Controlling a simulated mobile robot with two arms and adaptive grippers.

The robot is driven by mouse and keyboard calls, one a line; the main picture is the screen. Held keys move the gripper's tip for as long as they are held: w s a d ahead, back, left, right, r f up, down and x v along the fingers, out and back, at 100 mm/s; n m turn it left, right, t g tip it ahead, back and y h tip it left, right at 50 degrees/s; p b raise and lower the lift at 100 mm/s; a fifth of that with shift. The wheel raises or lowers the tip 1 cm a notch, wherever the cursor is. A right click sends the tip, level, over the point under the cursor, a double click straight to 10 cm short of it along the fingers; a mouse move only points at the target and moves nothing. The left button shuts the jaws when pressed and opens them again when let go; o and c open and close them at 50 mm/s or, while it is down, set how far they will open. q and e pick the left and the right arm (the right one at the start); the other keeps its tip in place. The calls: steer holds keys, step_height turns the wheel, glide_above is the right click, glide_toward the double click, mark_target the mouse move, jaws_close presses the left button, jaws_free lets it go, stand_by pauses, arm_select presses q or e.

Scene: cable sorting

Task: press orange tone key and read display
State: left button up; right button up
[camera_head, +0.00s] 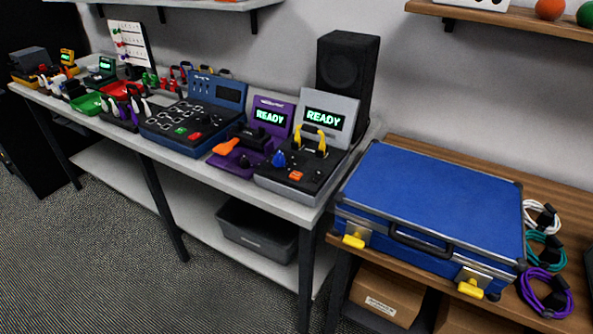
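A grey and black tester (305,183) stands at the right end of the grey bench. A small orange key (296,176) sits low on its sloped front panel, below a blue knob (279,159). Its upright display (323,119) reads "READY" in green letters. Neither of my grippers is in view.
A black speaker (346,70) stands behind the tester. A blue case (435,200) with yellow latches lies on the wooden table at right, beside coiled cables (545,290). A blue device (190,125) and trays fill the bench leftward. The floor in front is clear.

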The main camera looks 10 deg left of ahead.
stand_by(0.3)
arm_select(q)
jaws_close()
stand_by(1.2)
